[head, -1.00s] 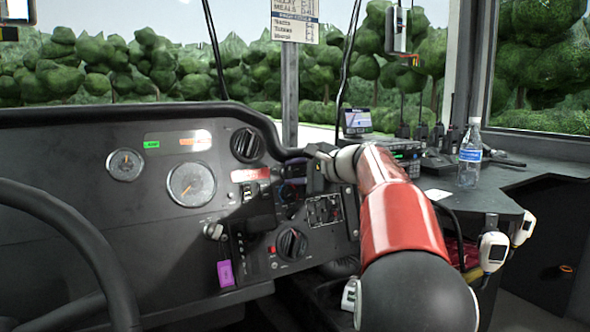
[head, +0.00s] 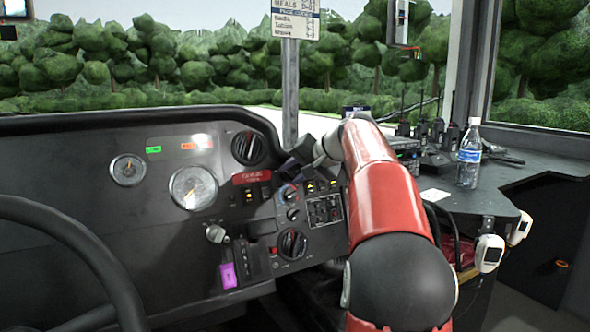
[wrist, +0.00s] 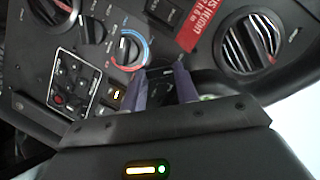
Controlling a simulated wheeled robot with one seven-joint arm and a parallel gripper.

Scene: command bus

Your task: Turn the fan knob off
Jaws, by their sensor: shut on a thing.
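The dash panel holds a black knob with a blue and red ring (wrist: 128,48), which also shows in the head view (head: 288,192). A second small black knob (wrist: 92,30) sits beside it, seen too in the head view (head: 292,214). A larger knob (head: 292,243) is lower on the panel. I cannot read which one is the fan knob. My gripper (wrist: 165,75) is at the panel, just right of the ringed knob in the wrist view. Its purple-looking fingers stand apart with a dark part between them, which I cannot identify. In the head view my gripper (head: 289,168) is dark and partly hidden.
A round air vent (wrist: 248,42) and a red label (wrist: 200,25) are close by the fingers. A switch block (wrist: 75,80) lies left of them in the wrist view. The steering wheel (head: 75,250) is at left. A water bottle (head: 469,155) stands on the right ledge.

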